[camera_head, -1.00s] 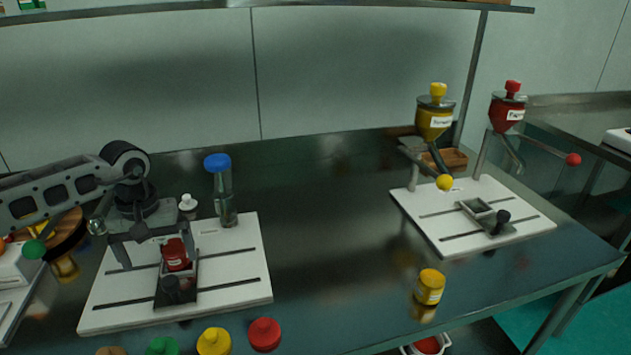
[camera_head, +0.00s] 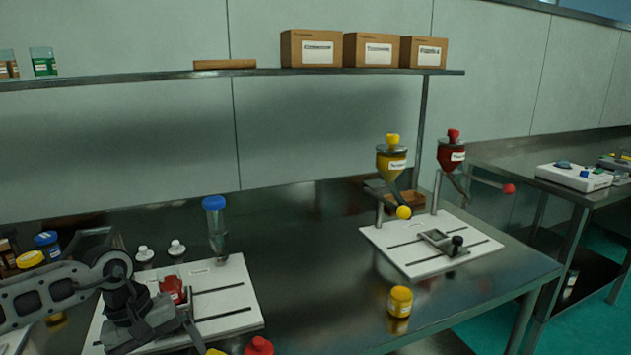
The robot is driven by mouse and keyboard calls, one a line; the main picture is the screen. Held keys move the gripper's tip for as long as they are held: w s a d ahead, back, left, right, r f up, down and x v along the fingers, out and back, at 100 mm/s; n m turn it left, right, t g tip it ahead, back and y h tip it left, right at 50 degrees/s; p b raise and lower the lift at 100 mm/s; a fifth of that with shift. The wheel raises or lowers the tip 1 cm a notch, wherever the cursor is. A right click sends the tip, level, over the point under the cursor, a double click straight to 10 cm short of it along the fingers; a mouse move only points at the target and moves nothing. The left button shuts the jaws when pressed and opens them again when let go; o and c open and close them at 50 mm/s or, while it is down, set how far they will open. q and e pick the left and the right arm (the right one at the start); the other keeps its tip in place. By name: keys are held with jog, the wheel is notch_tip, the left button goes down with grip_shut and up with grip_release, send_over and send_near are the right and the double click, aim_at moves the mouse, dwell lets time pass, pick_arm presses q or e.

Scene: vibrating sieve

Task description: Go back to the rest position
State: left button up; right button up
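My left arm comes in from the left, and its gripper (camera_head: 153,338) hangs low over the front of the left white board (camera_head: 238,306). Its fingers look spread apart with nothing between them, partly cut off by the bottom edge. A red jar (camera_head: 172,289) stands on that board just behind the gripper, apart from the fingers as far as I can see. My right gripper is not in view.
A yellow jar (camera_head: 400,300) stands alone on the metal table. The right board (camera_head: 400,262) carries yellow (camera_head: 391,165) and red (camera_head: 451,154) hoppers. A shelf (camera_head: 270,73) with boxes runs above. The table's middle is clear.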

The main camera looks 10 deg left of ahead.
pick_arm(q)
jog(key=s+d+r+n+t+h, duration=0.2)
jog(key=d+n+t+h, duration=0.35)
jog(key=d+n, duration=0.75)
jog(key=s+d+r+n+t+h, duration=0.25)
jog(key=d+n+h, duration=0.55)
jog(key=d+n, duration=0.5)
jog(key=s+a+f+n+y, duration=0.2)
jog(key=f+n, duration=0.4)
jog(key=n, duration=0.6)
jog(key=s+a+f+n+t+y, duration=0.1)
jog(key=s+a+f+n+y, duration=0.2)
jog(key=f+n+y, duration=0.3)
jog(key=s+a+f+n+t+y, duration=0.1)
jog(key=s+f+n+y, duration=0.3)
jog(key=n, duration=1.3)
jog(key=shift+s+a+f+n+y, duration=0.35)
jog(key=shift+a+f+y, duration=0.4)
jog(key=shift+f+y, duration=0.15)
